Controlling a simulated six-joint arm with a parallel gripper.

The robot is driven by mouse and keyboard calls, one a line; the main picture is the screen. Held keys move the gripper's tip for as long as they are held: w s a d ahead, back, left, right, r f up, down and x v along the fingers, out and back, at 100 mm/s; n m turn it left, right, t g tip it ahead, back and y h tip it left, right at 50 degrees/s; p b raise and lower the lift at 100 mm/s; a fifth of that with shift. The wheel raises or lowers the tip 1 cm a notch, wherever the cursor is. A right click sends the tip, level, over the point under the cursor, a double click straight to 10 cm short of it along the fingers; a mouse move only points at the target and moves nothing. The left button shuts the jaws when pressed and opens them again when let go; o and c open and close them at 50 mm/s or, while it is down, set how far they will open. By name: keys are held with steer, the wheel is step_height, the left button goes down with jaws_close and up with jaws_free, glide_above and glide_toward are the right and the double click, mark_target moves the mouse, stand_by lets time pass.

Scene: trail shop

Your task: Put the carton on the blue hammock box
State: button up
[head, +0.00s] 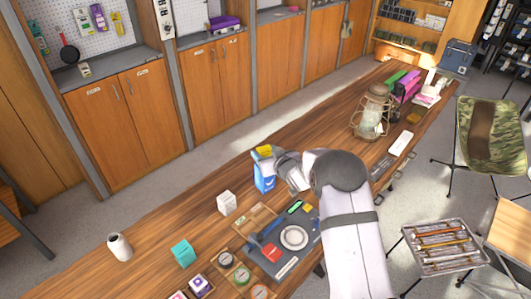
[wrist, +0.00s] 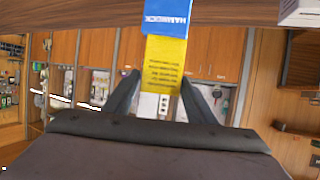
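A yellow carton (head: 264,151) with dark print stands at the top of the blue hammock box (head: 265,179) on the wooden table. In the wrist view the yellow carton (wrist: 165,65) meets the blue box (wrist: 167,15), whose label is upside down; I cannot tell whether full weight rests on it. My gripper (wrist: 161,78) has a finger on each side of the carton, close against its edges, and appears shut on it. In the head view my gripper (head: 276,160) reaches in from the right, and its fingertips are mostly hidden.
A grey tray (head: 262,263) with small items lies in front. A lantern (head: 371,112) stands farther right. Table between the white box and bottle is partly clear.

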steer(key=shift+o, duration=0.3)
steer(key=shift+s+r, duration=0.1)
steer(key=shift+r, duration=0.15)
steer(key=b+v, duration=0.2)
steer(key=v, duration=0.9)
steer(key=shift+s+d+b, duration=0.2)
steer(key=shift+s+b, duration=0.15)
steer(key=shift+b, duration=0.05)
steer(key=shift+r, duration=0.1)
steer(key=s+d+f+m+g+h, duration=0.1)
steer(key=s+d+f+g+h, duration=0.15)
steer(key=s+d, duration=0.35)
steer(key=s+d+f+m+g+h, duration=0.2)
steer(key=s+d+g+h, duration=0.1)
steer(key=s, duration=0.4)
steer(key=s+f+m+g, duration=0.1)
steer(key=s+g, duration=0.6)
steer(key=s, duration=1.6)
steer(key=shift+d+f, duration=0.2)
steer(key=shift+f, duration=0.25)
